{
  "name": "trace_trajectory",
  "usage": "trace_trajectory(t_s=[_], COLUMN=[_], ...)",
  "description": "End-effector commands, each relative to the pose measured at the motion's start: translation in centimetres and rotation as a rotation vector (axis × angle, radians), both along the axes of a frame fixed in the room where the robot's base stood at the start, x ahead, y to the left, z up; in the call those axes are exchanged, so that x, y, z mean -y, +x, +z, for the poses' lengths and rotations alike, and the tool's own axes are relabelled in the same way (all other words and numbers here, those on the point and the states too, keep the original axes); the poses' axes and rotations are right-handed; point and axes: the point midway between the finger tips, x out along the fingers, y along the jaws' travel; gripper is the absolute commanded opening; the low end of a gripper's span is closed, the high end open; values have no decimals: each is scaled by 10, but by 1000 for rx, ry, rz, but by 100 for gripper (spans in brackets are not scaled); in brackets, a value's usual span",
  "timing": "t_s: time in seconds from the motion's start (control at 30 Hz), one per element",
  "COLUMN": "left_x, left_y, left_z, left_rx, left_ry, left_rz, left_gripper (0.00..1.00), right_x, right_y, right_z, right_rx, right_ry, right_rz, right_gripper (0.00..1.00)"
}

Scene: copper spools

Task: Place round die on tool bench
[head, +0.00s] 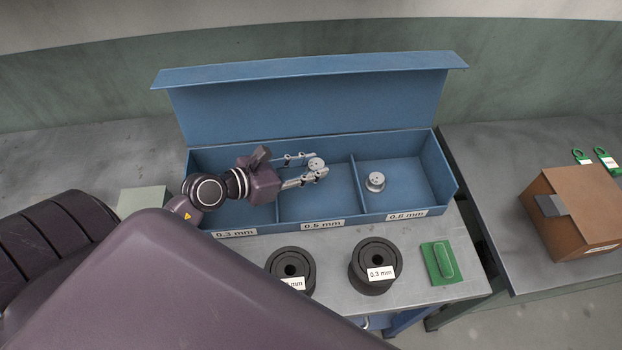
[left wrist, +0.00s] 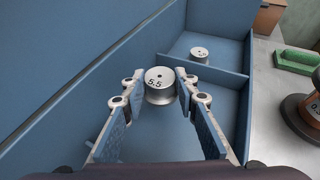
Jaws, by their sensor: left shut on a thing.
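A round silver die (head: 316,163) is between the fingertips of my left gripper (head: 318,168), which is shut on it. The die is over the middle compartment, labelled 0.5 mm, of the blue box (head: 395,215); its exact height above the floor is hard to tell. In the left wrist view the die (left wrist: 160,90) shows a "5.5" marking on its top, with a finger on each side. A second silver die (head: 375,181) stands in the right compartment, labelled 0.6 mm. The grey tool bench (head: 335,290) lies in front of the box. My right gripper is not in view.
Two black spools (head: 292,292) (head: 375,285) and a green block (head: 441,264) stand along the front of the bench. The box's raised lid (head: 310,100) is behind.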

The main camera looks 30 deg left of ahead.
Motion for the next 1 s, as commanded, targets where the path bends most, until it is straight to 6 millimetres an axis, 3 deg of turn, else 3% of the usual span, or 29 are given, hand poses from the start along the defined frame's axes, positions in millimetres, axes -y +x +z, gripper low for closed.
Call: trace_trajectory(t_s=[0.4,0.83,0.87,1.0], left_x=[0,0,0,0], left_y=[1,1,0,0], left_z=[-48,-55,-54,-54], left_rx=[2,3,1,1], left_ry=[-3,-1,0,0], left_rz=[1,1,0,0], left_gripper=[0,0,31,45], right_x=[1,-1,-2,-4], right_y=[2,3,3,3], right_z=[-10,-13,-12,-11], right_rx=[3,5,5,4], right_ry=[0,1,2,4], right_rz=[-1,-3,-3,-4], right_gripper=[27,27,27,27])
